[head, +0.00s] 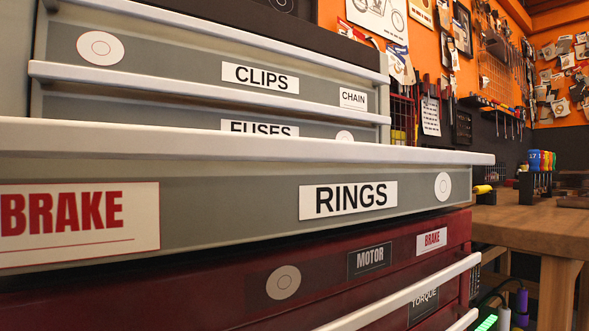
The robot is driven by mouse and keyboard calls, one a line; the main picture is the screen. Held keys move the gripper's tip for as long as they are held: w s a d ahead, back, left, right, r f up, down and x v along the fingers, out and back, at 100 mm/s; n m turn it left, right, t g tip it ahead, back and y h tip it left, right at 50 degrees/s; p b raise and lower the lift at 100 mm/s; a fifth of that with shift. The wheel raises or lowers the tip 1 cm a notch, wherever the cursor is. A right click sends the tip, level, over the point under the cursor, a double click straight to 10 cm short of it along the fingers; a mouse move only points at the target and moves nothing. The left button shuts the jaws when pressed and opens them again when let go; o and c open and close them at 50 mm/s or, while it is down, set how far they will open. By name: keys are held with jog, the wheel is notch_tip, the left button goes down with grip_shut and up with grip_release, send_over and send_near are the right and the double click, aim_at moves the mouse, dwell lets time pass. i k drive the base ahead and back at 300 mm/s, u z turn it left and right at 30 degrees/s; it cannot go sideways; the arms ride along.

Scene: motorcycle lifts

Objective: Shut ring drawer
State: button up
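The ring drawer (235,195) is grey with a white label reading RINGS (348,200), a BRAKE label at the left and a white round sticker at the right. A long white lip (250,143) runs along its top edge. It juts out toward me, well past the drawers above and the red drawers below, so it is pulled open. Its inside is hidden behind the front. My gripper is not in view.
Above are closed-looking grey drawers marked CLIPS (261,79) and FUSES (259,128). Below are dark red drawers (225,295) marked MOTOR, BRAKE and TORQUE, with white handles. A wooden workbench (535,226) stands at the right. Tools hang on the orange wall behind.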

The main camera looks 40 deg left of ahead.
aim_at(74, 194)
jog(key=z, duration=0.85)
jog(key=i, duration=0.6)
jog(key=u, duration=2.85)
jog(key=k, duration=1.2)
jog(key=z, duration=0.25)
jog(key=i, duration=0.5)
jog(key=z, duration=0.4)
